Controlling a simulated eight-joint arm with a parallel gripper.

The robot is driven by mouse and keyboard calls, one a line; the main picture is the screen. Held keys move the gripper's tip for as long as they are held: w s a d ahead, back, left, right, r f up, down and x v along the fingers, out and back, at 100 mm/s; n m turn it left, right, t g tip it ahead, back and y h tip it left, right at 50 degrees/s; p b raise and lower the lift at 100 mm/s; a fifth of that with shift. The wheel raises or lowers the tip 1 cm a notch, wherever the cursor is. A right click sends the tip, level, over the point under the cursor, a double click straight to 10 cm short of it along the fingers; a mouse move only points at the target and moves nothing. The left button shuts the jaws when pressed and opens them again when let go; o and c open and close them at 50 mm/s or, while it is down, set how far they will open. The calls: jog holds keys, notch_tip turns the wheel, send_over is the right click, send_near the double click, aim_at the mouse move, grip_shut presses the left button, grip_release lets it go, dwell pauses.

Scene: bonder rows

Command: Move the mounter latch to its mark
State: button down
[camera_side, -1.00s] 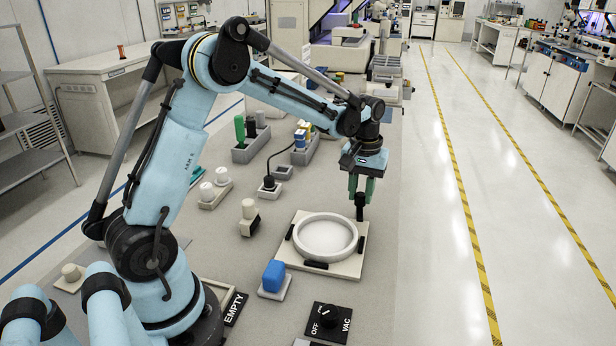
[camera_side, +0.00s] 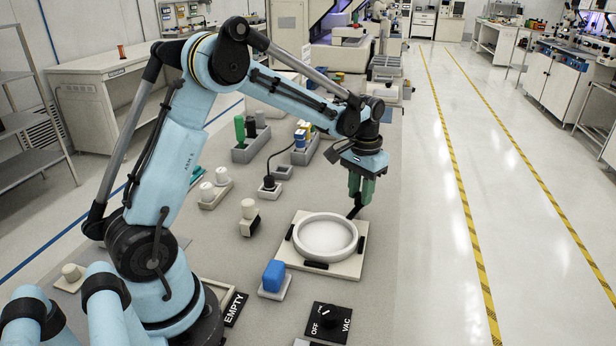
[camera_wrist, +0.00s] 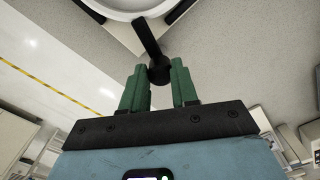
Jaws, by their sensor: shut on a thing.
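The mounter (camera_side: 280,250) is a pale square plate with a white ring (camera_side: 326,238) on it. Its latch (camera_side: 353,213) is a short black lever at the plate's back right corner, tilted down to the left toward the ring. My gripper (camera_side: 360,199) stands over that corner, its green fingers shut on the latch's upper end. In the wrist view, the latch (camera_wrist: 150,43) runs from the ring to between my fingertips (camera_wrist: 158,80). The fingers hide part of the latch's end. I cannot make out a mark for the latch.
Black pads (camera_side: 316,265) sit around the ring. A blue block (camera_side: 273,276) on a small base and a black VAC switch plate (camera_side: 327,322) stand in front. A white-capped knob (camera_side: 249,217) is to the left. Bare bench lies right of the plate.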

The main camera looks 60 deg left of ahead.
aim_at(360, 195)
jog(key=c, duration=0.9)
grip_release()
jog(key=shift+o, duration=0.2)
notch_tip(360, 195, up, 12)
jog(key=shift+r, duration=0.1)
jog(key=s+d+f+m+t, duration=0.1)
jog(key=s+d+f+t, duration=0.1)
jog(key=s, duration=0.6)
jog(key=s+d+f+m+t, duration=0.1)
jog(key=s+d+f+t, duration=0.1)
jog(key=s+d+t, duration=0.3)
jog(key=s+d, duration=0.2)
jog(key=shift+s+d, duration=0.25)
jog(key=shift+s, duration=0.15)
